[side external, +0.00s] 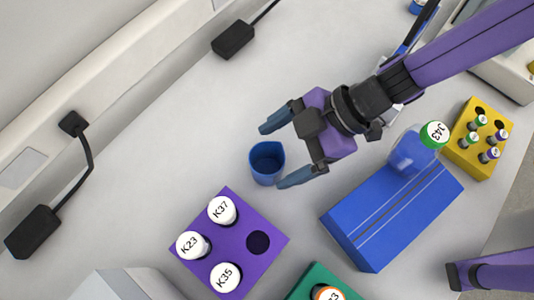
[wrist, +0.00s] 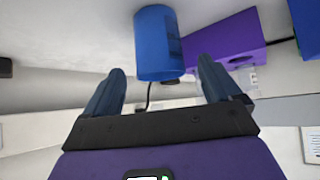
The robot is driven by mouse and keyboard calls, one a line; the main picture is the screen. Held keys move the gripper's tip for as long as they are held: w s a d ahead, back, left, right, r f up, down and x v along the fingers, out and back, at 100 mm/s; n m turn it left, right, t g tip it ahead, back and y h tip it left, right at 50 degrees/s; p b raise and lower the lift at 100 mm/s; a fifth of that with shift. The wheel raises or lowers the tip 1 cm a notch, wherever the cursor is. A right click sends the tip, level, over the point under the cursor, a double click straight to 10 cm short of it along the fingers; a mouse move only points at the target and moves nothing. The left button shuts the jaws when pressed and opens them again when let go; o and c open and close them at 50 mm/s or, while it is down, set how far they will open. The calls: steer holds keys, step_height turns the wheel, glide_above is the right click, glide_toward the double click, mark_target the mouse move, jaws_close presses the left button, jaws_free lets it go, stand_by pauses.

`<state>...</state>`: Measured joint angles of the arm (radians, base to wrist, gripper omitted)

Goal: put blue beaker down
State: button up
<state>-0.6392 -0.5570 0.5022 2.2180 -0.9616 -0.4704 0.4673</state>
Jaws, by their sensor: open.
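The blue beaker (side external: 267,163) stands upright on the pale bench, left of the middle in the side external view. My gripper (side external: 272,157) is open, with one dark blue finger on either side of the beaker in that view. In the wrist view the beaker (wrist: 158,44) shows just beyond the two fingertips (wrist: 160,65), with visible space between it and each finger. The beaker looks empty from above, though its bottom is dark.
A purple rack (side external: 269,221) with white-capped bottles and one empty hole stands close below the beaker. A blue block (side external: 372,235) lies to the right, beside a yellow rack (side external: 467,158). A green rack (side external: 306,285) is at the bottom. Bench space left of the beaker is clear.

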mark_target(260, 165)
steer(key=shift+x, duration=2.75)
steer(key=c, duration=1.1)
steer(key=shift+c, duration=0.2)
step_height(260, 165, up, 18)
